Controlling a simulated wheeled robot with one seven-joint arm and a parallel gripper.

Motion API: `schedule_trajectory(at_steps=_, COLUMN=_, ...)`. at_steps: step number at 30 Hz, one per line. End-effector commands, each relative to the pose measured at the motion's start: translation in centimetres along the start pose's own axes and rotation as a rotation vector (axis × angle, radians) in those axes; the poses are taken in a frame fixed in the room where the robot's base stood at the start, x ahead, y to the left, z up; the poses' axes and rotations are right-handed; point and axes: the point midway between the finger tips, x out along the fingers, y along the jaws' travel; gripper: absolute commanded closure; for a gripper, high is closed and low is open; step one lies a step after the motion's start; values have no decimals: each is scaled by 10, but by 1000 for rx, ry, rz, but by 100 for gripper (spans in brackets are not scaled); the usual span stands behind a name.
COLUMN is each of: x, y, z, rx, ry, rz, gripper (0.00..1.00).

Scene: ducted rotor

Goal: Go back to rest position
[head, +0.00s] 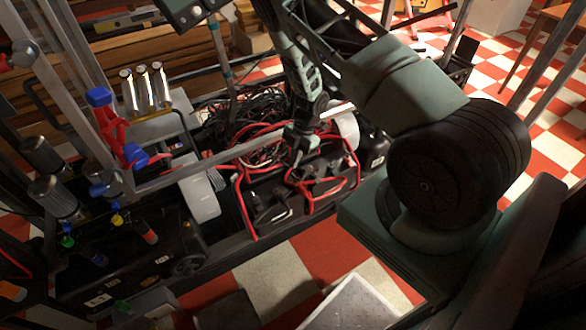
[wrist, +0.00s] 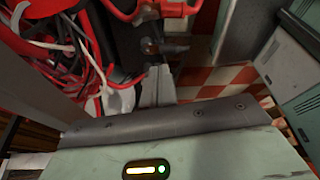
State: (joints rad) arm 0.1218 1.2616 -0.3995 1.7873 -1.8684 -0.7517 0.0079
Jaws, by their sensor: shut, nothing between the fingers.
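My gripper (head: 298,158) points down in the middle of the head view, among red cables (head: 240,185) above a black box-like unit (head: 290,200). In the wrist view its grey fingers (wrist: 157,85) are together and hold nothing. Red and white cables (wrist: 60,55) lie close to the left of the fingers in the wrist view. I cannot tell whether the fingers touch a cable. My arm reaches from the right of the head view over to the frame.
A metal frame rail (head: 225,150) runs close to my gripper. Metal cylinders (head: 143,88) and red-and-blue clamps (head: 115,125) stand at the left. A tangle of black wires (head: 255,110) lies behind. A pale tray (head: 350,303) sits on the red-and-white checkered floor (head: 270,280) in front.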

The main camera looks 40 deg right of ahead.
Motion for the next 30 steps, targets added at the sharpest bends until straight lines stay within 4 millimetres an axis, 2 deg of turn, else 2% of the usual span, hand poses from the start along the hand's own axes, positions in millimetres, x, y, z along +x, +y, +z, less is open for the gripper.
schedule_trajectory(at_steps=23, x=-3, y=2, z=-2, rx=0, ry=-1, rz=4, gripper=100)
schedule_trajectory(at_steps=26, x=-12, y=18, z=-16, rx=14, ry=-14, rz=51, gripper=100)
schedule_trajectory(at_steps=29, x=-34, y=50, z=-46, rx=58, ry=-45, rz=153, gripper=100)
schedule_trajectory(at_steps=30, x=-48, y=66, z=-64, rx=86, ry=-61, rz=206, gripper=100)
